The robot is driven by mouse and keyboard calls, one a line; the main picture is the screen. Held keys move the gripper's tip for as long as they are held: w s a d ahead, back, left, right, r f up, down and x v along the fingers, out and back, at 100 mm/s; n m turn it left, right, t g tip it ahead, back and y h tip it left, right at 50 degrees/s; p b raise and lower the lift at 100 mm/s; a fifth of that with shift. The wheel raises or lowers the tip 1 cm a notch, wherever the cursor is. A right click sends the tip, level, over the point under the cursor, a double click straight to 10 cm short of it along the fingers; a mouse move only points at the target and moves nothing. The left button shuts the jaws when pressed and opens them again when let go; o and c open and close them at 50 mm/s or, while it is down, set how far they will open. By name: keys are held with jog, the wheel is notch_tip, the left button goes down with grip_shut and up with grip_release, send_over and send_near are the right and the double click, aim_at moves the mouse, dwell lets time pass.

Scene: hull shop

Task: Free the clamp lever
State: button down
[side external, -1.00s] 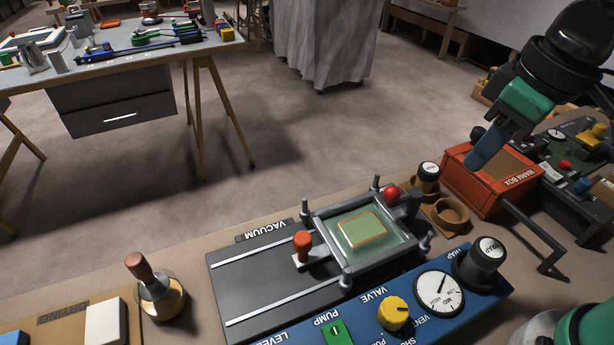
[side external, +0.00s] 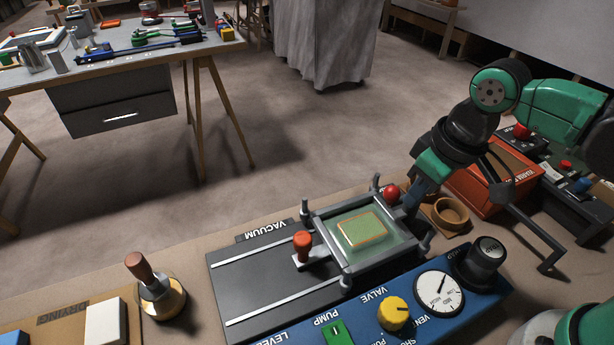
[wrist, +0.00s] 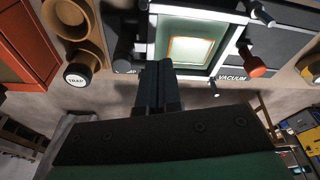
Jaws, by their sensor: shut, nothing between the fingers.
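A clamped frame (side external: 345,262) with a clear window stands on the dark vacuum bed (side external: 262,290); a green panel (side external: 362,231) edged in orange lies under the window. A red ball knob (side external: 391,192) shows at the frame's far right corner; I cannot tell whether it is the clamp lever's end. An orange-red handle (side external: 303,241) stands at the frame's left side and also shows in the wrist view (wrist: 255,66). My gripper (side external: 411,205) is shut and empty, low beside the frame's right side, close to the red knob. In the wrist view its fingers (wrist: 156,72) point toward the frame's edge; contact is unclear.
A blue panel with a yellow valve knob (side external: 394,312), gauge (side external: 440,294) and black trap cap (side external: 483,262) runs along the near side. The orange warm box (side external: 480,188) and a brown cup (side external: 450,214) stand right of my gripper. A wooden-handled tool (side external: 154,288) stands left.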

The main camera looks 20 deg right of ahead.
jog(key=shift+w+a+f, duration=0.1)
jog(key=shift+w+f, duration=0.05)
jog(key=shift+w, duration=0.25)
